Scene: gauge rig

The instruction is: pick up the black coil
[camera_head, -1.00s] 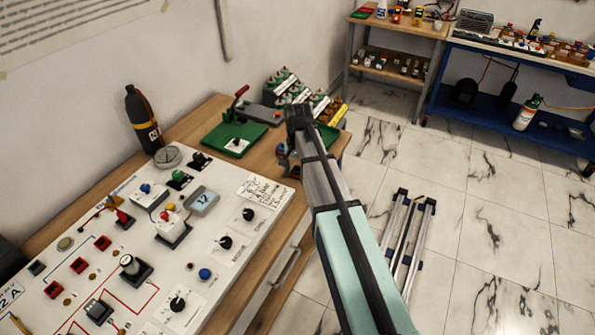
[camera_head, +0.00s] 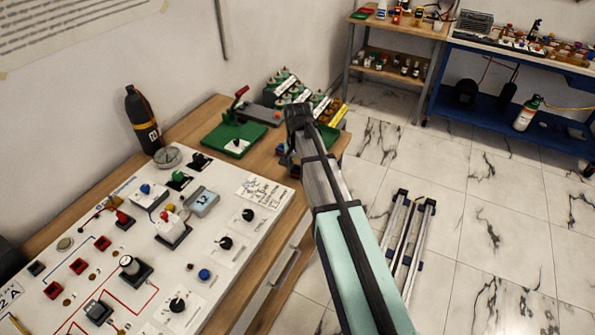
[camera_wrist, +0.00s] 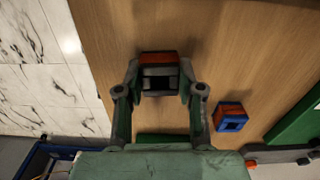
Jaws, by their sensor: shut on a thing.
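The black coil (camera_wrist: 158,85), a small dark square block with a square hole and an orange-red side, is between the fingers of my gripper (camera_wrist: 159,80) in the wrist view. The fingers are shut on its left and right sides, above the wooden table (camera_wrist: 105,15). I cannot tell whether the coil still touches the table. In the head view my arm hides the black coil and most of the gripper.
A blue and red coil (camera_wrist: 231,118) lies just right of my gripper on the table. A green base (camera_wrist: 300,122) is farther right. The white control panel (camera_head: 225,265) fills the table's near part. A dark bottle (camera_head: 141,120) stands by the wall. Marble floor lies beyond the table edge.

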